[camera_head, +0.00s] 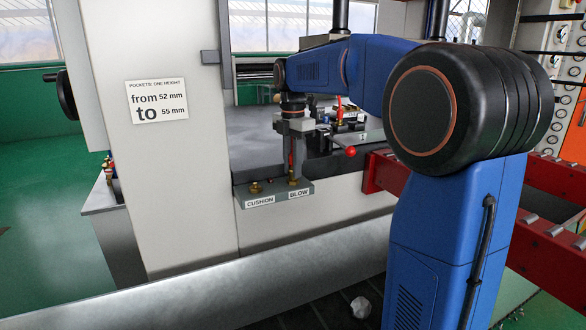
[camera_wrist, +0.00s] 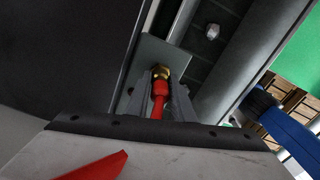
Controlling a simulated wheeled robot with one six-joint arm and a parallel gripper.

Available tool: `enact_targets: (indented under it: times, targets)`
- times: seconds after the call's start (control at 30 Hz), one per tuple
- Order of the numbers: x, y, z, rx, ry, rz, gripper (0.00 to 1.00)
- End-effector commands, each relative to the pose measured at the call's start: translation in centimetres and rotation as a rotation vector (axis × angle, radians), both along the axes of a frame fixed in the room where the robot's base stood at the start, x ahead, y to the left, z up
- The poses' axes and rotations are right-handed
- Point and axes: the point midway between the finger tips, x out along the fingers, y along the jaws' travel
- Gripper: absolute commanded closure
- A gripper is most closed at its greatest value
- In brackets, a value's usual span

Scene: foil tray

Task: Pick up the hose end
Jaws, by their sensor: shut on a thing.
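My gripper (camera_head: 294,155) is above the small grey block (camera_head: 276,198) with the CUSHION and BLOW labels. It points down over the BLOW side. The red hose end (camera_wrist: 158,98) is between my two fingers in the wrist view, and they are shut on it. A thin red strip of it (camera_head: 291,165) shows between the fingers in the head view. A brass fitting (camera_wrist: 161,72) sits right at the tip of the hose end, over the plate; I cannot tell whether they are joined. The brass fitting at CUSHION (camera_head: 255,187) stands bare on the left.
A white panel with a "from 52 mm to 55 mm" sign (camera_head: 156,101) stands left of the block. A red ball knob (camera_head: 350,151) is just right of my gripper. Red rails (camera_head: 545,232) lie at the right. A crumpled pale lump (camera_head: 361,307) lies in the dark trough below.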

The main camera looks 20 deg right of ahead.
Motion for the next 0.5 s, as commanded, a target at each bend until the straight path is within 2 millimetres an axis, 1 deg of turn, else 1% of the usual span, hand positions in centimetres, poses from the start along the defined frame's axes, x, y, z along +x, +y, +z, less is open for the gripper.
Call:
enact_targets:
  times: [0.17, 0.3, 0.5]
  targets:
    - [0.0, 0.0, 2.4, 0.000, -0.003, 0.000, 1.00]
    - [0.1, 0.0, 5.1, 0.000, -0.003, 0.000, 1.00]
    - [0.1, 0.0, 8.1, -0.001, -0.001, 0.000, 1.00]
